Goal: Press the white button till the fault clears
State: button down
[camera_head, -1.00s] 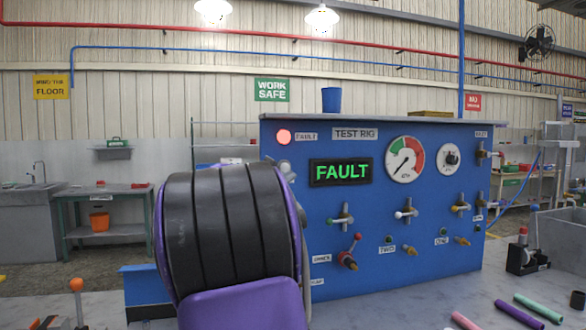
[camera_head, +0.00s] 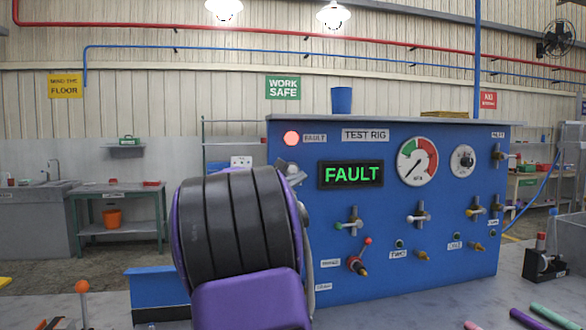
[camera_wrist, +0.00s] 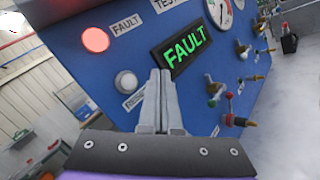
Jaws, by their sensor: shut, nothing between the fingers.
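The white button (camera_wrist: 126,81) is on the blue test rig panel (camera_wrist: 85,50), below the lit red fault lamp (camera_wrist: 95,40) and left of the display (camera_wrist: 181,49), which reads FAULT in green. The label below the button is partly hidden by my gripper. In the wrist view my gripper (camera_wrist: 160,76) is shut and empty, its fingertips just right of the button. I cannot tell their distance from the panel. In the head view my arm hides most of the gripper; the red lamp (camera_head: 291,138) and display (camera_head: 351,174) show clearly.
The panel also carries a gauge (camera_head: 417,161), a dial (camera_head: 463,159) and several valve handles, one with a red tip (camera_head: 360,258), right of my gripper. Coloured tubes (camera_head: 530,318) lie on the bench at front right. A blue cup (camera_head: 341,100) stands on the rig.

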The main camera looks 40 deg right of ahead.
aim_at(298, 170)
jog(key=w+d+p, duration=0.3)
jog(key=w+p, duration=0.1)
jog(key=w, duration=0.2)
jog(key=shift+d, duration=0.2)
dwell(1.9)
jog(key=shift+w+d, duration=0.2)
jog(key=shift+w, duration=0.2)
jog(key=shift+w+d+p, duration=0.25)
jog(key=shift+w+p, duration=0.2)
jog(key=shift+p, duration=0.15)
dwell(0.5)
jog(key=shift+s, duration=0.1)
dwell(0.8)
jog(key=shift+s+a+b, duration=0.45)
jog(key=shift+s+b, duration=0.25)
jog(key=shift+b, duration=0.35)
